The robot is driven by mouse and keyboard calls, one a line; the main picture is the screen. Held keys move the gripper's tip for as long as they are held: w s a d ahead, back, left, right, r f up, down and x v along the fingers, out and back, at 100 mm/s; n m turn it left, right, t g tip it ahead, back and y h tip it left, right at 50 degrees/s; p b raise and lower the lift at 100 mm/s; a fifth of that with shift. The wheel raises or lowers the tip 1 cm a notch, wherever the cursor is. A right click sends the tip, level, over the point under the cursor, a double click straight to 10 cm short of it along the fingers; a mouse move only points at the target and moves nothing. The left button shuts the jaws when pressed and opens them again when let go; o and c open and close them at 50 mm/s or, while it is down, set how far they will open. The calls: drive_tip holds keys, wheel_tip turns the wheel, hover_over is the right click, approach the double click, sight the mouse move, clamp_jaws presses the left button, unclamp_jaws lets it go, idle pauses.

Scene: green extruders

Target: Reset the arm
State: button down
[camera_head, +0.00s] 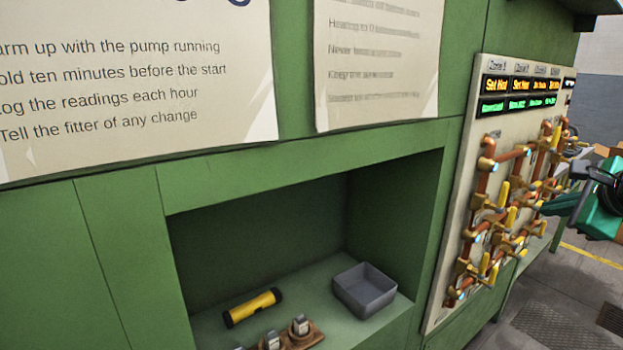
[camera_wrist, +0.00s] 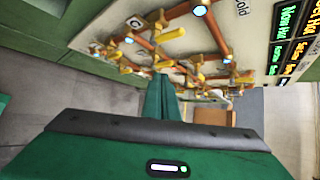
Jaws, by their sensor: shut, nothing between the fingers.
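My gripper (camera_wrist: 163,82) shows in the wrist view as green fingers pressed together, shut and empty. They point toward the copper pipes and yellow-handled valves (camera_wrist: 165,58) on the pale panel. In the head view my gripper (camera_head: 558,205) is partly seen at the right edge, beside the valve panel (camera_head: 455,220). It appears in front of or close to the valves; I cannot tell whether it touches them.
The green cabinet has an open recess holding a yellow-black flashlight (camera_head: 252,307), a grey bin (camera_head: 364,290) and a brown holder (camera_head: 290,338). Lit displays (camera_head: 515,95) top the valve panel. Grey floor (camera_head: 570,300) is open at the lower right.

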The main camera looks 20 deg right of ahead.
drive_tip(key=w+a+f+n+g+y, duration=0.2)
drive_tip(key=a+f+n+g+y, duration=0.35)
drive_tip(key=a+f+n, duration=1.05)
drive_tip(key=s+a+f+n+g, duration=0.1)
drive_tip(key=s+a+n+g, duration=0.3)
drive_tip(key=a+n, duration=0.3)
drive_tip(key=shift+s+a+f+n, duration=0.2)
drive_tip(key=shift+s+a+n, duration=0.1)
drive_tip(key=shift+s+a, duration=0.4)
drive_tip(key=shift+w+a+g+y, duration=0.1)
drive_tip(key=shift+g+y, duration=0.15)
